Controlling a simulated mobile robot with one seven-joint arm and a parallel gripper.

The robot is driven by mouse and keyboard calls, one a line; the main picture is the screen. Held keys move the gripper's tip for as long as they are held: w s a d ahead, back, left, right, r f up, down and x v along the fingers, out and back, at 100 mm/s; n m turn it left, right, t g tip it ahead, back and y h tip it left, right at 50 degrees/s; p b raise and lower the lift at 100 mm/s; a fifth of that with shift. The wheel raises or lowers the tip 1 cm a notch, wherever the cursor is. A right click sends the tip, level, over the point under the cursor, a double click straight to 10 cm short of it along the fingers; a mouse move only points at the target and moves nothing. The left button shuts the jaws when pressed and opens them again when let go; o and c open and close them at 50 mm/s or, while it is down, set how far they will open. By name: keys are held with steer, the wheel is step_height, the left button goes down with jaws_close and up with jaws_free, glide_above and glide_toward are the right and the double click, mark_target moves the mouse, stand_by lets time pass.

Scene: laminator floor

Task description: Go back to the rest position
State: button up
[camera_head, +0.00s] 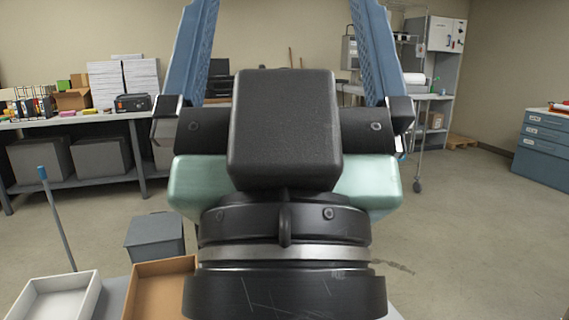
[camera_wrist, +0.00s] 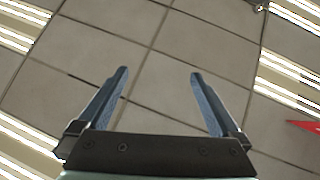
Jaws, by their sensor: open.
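My gripper (camera_head: 285,50) fills the middle of the head view, close to the camera, with its two blue fingers pointing up and wide apart. In the wrist view my gripper (camera_wrist: 158,82) is open, with nothing between the fingers. The gripper's body hides the middle of the room in the head view.
A white tray (camera_head: 92,290) and an orange-brown tray (camera_head: 140,299) sit at the lower left on a light surface. A grey bin (camera_head: 155,240) stands beyond them. A workbench (camera_head: 128,117) lines the back left. Blue drawers (camera_head: 543,150) stand at right. The floor at right is mostly clear.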

step_height(320, 180, up, 16)
steer(key=p, duration=1.3)
steer(key=shift+f, duration=0.15)
steer(key=shift+c, duration=0.2)
